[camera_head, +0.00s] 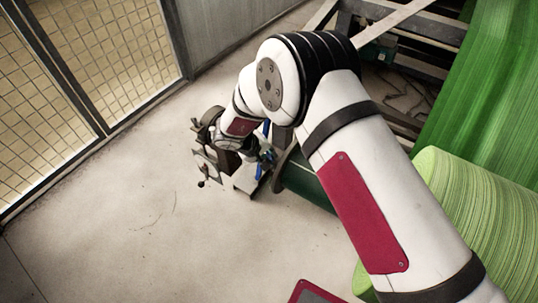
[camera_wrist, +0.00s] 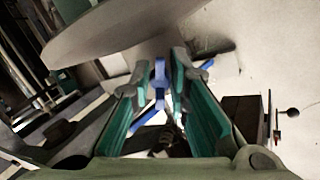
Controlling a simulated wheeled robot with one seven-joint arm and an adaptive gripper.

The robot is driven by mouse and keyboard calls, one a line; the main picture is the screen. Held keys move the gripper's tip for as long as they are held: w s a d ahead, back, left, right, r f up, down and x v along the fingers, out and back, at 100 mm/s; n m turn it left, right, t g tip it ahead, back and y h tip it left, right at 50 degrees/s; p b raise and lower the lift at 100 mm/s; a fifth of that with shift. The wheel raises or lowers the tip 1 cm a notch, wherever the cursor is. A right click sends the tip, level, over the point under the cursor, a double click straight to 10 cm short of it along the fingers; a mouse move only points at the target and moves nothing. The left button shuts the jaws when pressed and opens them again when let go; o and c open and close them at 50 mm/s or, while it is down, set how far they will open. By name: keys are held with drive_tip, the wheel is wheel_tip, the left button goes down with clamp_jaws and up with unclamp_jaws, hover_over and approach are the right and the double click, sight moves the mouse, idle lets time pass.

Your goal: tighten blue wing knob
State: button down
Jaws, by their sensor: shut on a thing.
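The blue wing knob (camera_wrist: 159,82) shows in the wrist view between the green-padded fingertips of my gripper (camera_wrist: 160,76). My gripper is shut on it, and the fingers hide part of its sides. More blue parts show behind and below the fingertips; I cannot tell whether they belong to the same knob. In the head view my gripper (camera_head: 262,154) is beside the end of a dark green cylinder, mostly hidden by my own arm. A small blue part (camera_head: 259,171) shows there, but the grip itself is too small to make out.
A large pale disc (camera_wrist: 110,32) overhangs the fingers in the wrist view. A dark box (camera_wrist: 242,115) and a black ball-ended lever (camera_wrist: 293,112) stand to the right. In the head view are a green roll (camera_head: 480,215), a machine frame (camera_head: 400,45) and mesh fencing (camera_head: 105,50). Floor is clear at lower left.

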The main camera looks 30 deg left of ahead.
drive_tip(key=m+p, duration=0.1)
drive_tip(key=m, duration=0.5)
drive_tip(key=shift+g+y+p, duration=0.35)
drive_tip(key=shift+g+y, duration=0.05)
drive_tip(key=m+y+p, duration=0.1)
drive_tip(key=m, duration=0.4)
drive_tip(key=shift+s, duration=0.1)
drive_tip(key=m+p, duration=0.1)
drive_tip(key=m, duration=0.4)
drive_tip(key=shift+a+y, duration=0.15)
drive_tip(key=shift+y, duration=0.25)
drive_tip(key=m+y+p, duration=0.1)
drive_tip(key=m, duration=0.4)
drive_tip(key=shift+p, duration=0.35)
drive_tip(key=m+t+p, duration=0.1)
drive_tip(key=m, duration=0.5)
drive_tip(key=shift+m, duration=0.4)
drive_tip(key=m+t+p, duration=0.1)
drive_tip(key=m, duration=0.4)
drive_tip(key=shift+p, duration=0.35)
drive_tip(key=m+t+p, duration=0.1)
drive_tip(key=m+p, duration=0.1)
drive_tip(key=m, duration=0.4)
drive_tip(key=m+h+p, duration=0.1)
drive_tip(key=m+p, duration=0.1)
drive_tip(key=m, duration=0.3)
drive_tip(key=shift+m+t, duration=0.3)
drive_tip(key=shift+m, duration=0.1)
drive_tip(key=shift+w, duration=0.2)
